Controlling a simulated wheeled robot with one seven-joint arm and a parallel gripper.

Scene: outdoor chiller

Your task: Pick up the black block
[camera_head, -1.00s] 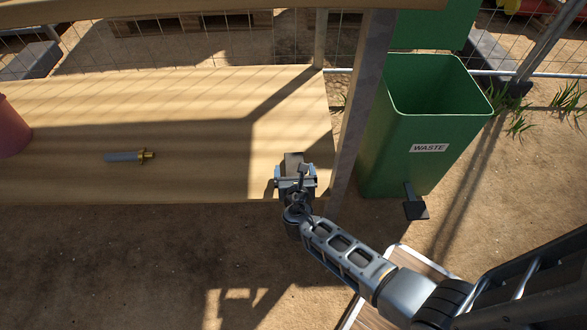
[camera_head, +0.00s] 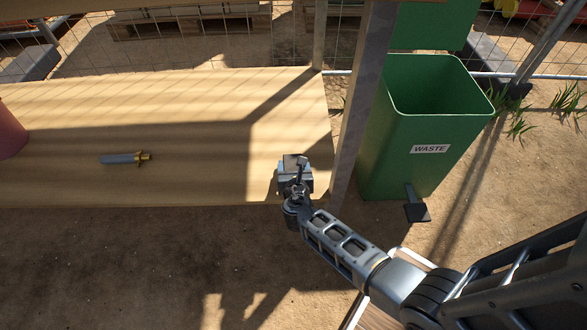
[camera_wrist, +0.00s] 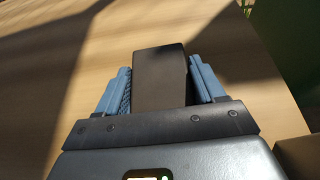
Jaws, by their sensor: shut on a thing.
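The black block (camera_wrist: 160,78) is a dark box-shaped piece between the two blue-grey fingers of my gripper (camera_wrist: 160,88) in the wrist view. My gripper is shut on it, with one finger against each side. In the head view my gripper (camera_head: 296,172) is over the right end of the wooden table (camera_head: 200,110), near its front edge. There the block is mostly hidden by my gripper. I cannot tell whether the block touches the table.
A metal post (camera_head: 362,100) stands just right of my gripper. A green waste bin (camera_head: 400,150) stands beyond it. A grey-blue tool with a brass end (camera_head: 122,158) lies on the table's left part, near a reddish container (camera_head: 8,132). The table's middle is clear.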

